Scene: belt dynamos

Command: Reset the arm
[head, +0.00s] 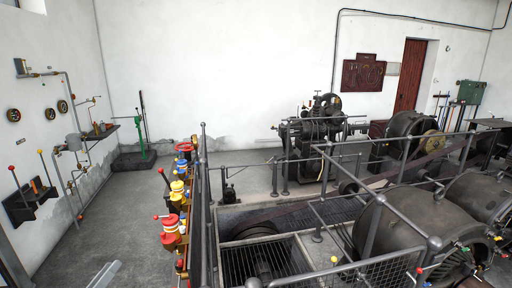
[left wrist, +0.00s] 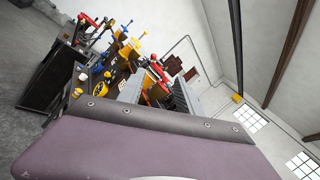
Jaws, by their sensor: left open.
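My left gripper (left wrist: 159,94) shows in the left wrist view as two grey ribbed fingers, spread apart with nothing held between them. Beyond the fingers are red and yellow fittings, out of reach as far as I can tell. In the head view only a pale grey part shows at the bottom left edge, and I cannot tell for sure that it is the gripper. The left wrist view is strongly tilted, and a purple-grey surface fills its lower part. My right gripper is in neither view.
Red and yellow valves (head: 172,232) line a railing (head: 205,200) beside a grated pit (head: 265,262). Large dynamos (head: 392,228) stand at the right. Wall levers (head: 30,200) and gauges are at the left. The floor (head: 110,225) between wall and valves is clear.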

